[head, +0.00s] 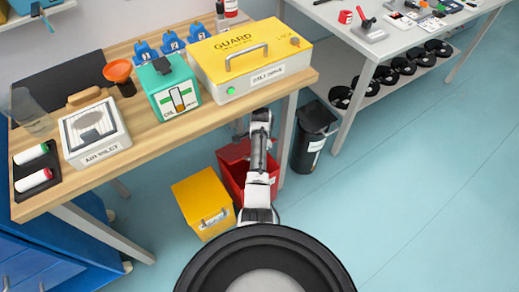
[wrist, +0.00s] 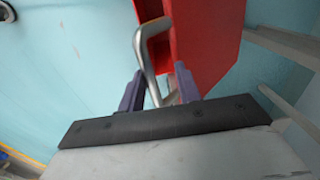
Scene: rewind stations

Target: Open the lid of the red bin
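The red bin (head: 232,168) stands on the floor beneath the front edge of the workbench, partly hidden behind my arm. In the wrist view the red bin (wrist: 208,38) fills the upper middle, with a curved grey metal handle (wrist: 142,48) on it. My gripper (wrist: 160,88) has its two purple fingers apart, one on each side of the handle's near end. The handle looks close to the left finger; I cannot tell if they touch. How far the lid is raised, if at all, is unclear. In the head view the fingertips are hidden.
A yellow bin (head: 202,204) stands just left of the red bin, and a black bin (head: 311,140) to its right. The wooden workbench (head: 134,165) overhangs from above, carrying a yellow-topped guard box (head: 248,65). Open blue floor (head: 420,190) lies to the right.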

